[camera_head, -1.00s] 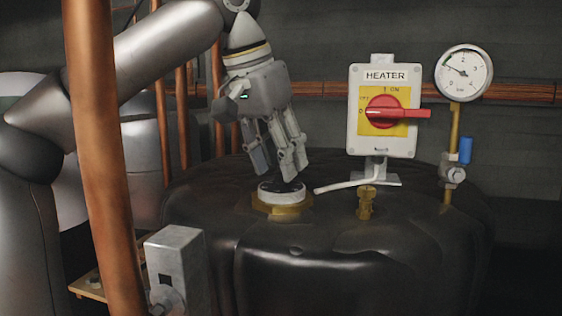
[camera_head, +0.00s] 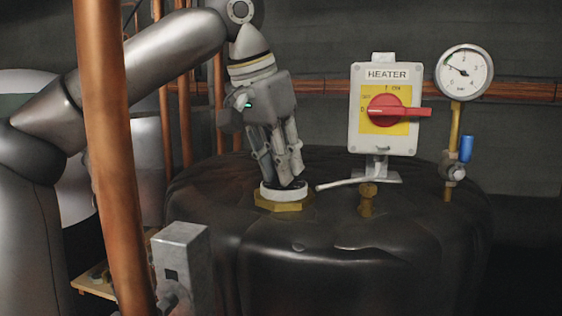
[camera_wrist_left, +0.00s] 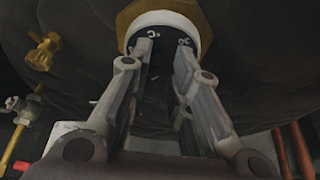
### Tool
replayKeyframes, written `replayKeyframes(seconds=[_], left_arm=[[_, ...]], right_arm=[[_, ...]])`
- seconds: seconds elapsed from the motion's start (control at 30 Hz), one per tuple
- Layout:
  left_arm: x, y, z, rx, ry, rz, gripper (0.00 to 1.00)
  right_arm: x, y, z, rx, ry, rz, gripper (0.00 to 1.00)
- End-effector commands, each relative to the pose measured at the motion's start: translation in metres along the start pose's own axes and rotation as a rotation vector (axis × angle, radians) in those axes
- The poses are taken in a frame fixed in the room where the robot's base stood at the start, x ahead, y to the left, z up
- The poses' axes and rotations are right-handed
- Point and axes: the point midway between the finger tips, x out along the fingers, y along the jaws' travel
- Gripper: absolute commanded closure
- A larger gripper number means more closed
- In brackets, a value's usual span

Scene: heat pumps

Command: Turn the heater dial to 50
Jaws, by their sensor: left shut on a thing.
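The heater dial (camera_head: 284,195) is a white ring with a dark centre, set on a brass hex nut on top of the black tank. It also shows at the top of the left wrist view (camera_wrist_left: 165,21), with small marks on its face. My left gripper (camera_head: 291,182) points down onto the dial. Its fingers are shut on the dark middle of the dial, with one finger on each side in the left wrist view. The fingers hide part of the dial face, and I cannot read its setting. My right gripper is not in view.
A gauge (camera_head: 463,72) and a blue-handled valve (camera_head: 466,149) are at right. A copper pipe (camera_head: 105,170) and a grey box (camera_head: 181,255) stand at front left.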

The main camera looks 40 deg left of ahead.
Motion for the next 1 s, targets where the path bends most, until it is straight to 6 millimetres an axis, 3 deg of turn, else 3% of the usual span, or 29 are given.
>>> replayKeyframes(seconds=[0.37,1.0], left_arm=[[-0.0016,0.0017,-0.0006,-0.148,0.004,-0.067,1.00],[-0.0005,0.0065,-0.0033,-0.687,0.005,-0.288,1.00]], right_arm=[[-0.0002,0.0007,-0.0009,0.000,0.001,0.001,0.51],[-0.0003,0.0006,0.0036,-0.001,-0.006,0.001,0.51]])
